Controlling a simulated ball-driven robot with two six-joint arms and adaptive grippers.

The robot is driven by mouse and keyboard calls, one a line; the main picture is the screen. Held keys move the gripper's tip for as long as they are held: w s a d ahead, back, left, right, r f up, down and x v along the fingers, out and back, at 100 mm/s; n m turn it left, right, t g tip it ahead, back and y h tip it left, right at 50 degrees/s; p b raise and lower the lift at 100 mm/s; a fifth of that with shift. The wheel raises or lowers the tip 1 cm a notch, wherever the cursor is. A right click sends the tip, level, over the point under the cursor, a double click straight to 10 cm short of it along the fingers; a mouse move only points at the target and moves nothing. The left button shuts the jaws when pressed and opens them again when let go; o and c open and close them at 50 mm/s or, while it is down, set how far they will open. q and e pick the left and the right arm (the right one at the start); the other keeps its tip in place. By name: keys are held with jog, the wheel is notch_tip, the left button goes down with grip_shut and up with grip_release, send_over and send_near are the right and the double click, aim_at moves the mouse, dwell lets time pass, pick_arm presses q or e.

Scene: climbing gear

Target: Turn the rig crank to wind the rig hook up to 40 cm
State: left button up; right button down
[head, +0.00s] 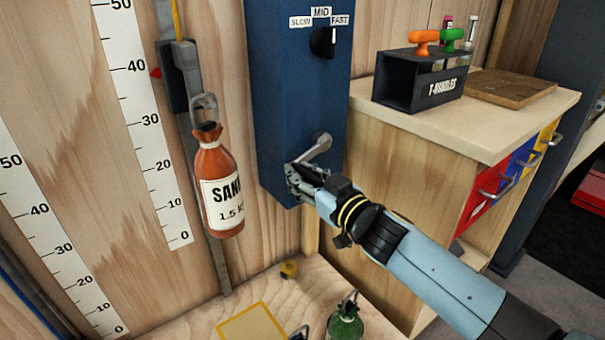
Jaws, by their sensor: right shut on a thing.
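The rig crank (318,148) sticks out low on the front of the blue rig column (300,100). My right gripper (297,176) is shut on its handle, which the fingers mostly hide. The rig hook (204,104) hangs on the metal rail left of the column and carries an orange sand bag (215,190) labelled 1.5 K, its last letters hard to read. A red pointer (155,72) beside the hook's carriage stands close to the 40 mark of the near scale (143,105). My left gripper is out of view.
A speed knob (322,42) with SLOW, MID and FAST labels is above the crank. To the right, a cabinet (420,125) bears a T-handles holder (420,85) and a wooden board (510,87). A green bottle-shaped thing (345,325) stands on the low wooden surface below.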

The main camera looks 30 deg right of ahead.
jog(key=shift+a+r+m+p, duration=0.2)
jog(key=shift+r+m+p, duration=0.75)
jog(key=shift+p, duration=0.75)
jog(key=c, duration=1.1)
grip_release()
jog(key=shift+s+f, duration=0.1)
jog(key=shift+f, duration=0.05)
jog(key=shift+s+f, duration=0.1)
jog(key=shift+s, duration=0.25)
jog(key=s, duration=0.3)
jog(key=s+d, duration=0.1)
jog(key=s, duration=0.7)
jog(key=shift+d, duration=0.3)
